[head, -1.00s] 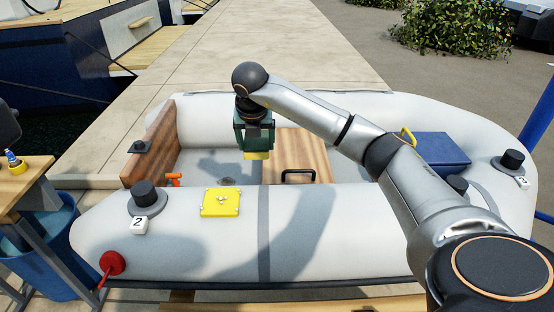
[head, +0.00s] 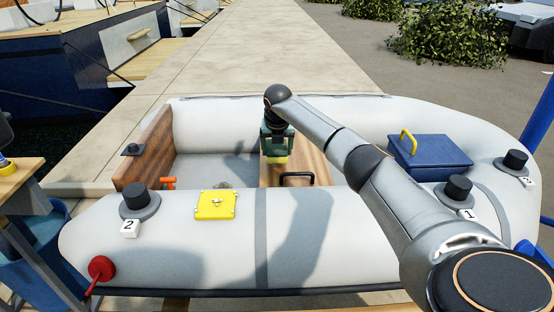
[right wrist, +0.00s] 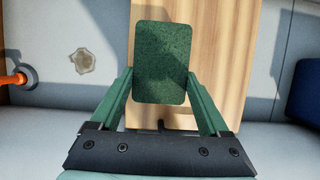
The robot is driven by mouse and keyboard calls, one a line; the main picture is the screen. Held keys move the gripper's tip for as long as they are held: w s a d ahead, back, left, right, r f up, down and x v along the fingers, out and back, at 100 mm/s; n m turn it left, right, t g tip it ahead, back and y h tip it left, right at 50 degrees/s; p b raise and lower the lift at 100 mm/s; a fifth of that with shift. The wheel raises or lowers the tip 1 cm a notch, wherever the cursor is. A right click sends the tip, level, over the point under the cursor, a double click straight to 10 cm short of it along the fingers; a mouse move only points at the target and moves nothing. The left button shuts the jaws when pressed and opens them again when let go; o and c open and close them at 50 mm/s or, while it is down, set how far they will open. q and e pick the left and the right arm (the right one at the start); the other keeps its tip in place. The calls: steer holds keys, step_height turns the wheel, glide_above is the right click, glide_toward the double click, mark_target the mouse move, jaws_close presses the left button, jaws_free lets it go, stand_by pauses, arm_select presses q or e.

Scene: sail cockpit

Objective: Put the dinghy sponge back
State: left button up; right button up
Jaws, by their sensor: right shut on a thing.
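The dinghy sponge is yellow below with a green top face. My right gripper (head: 277,148) is shut on the sponge (head: 277,160) and holds it over the wooden seat (head: 307,162) of the grey dinghy (head: 210,250). In the right wrist view the sponge's green face (right wrist: 162,60) sits between the green fingers (right wrist: 162,92), above the seat's wood (right wrist: 222,55). The gap between sponge and seat is hard to judge. My left gripper is not in view.
A black handle (head: 297,178) stands at the seat's near edge. A blue box (head: 430,160) with a yellow handle is to the right. A yellow plate (head: 216,204) lies on the near tube. A dirty patch (right wrist: 83,61) marks the floor left of the seat.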

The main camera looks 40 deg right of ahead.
mark_target(277, 152)
step_height(277, 152, down, 3)
steer(key=shift+f+b, duration=0.15)
steer(key=shift+b, duration=0.55)
steer(key=o, duration=1)
steer(key=shift+o, duration=0.2)
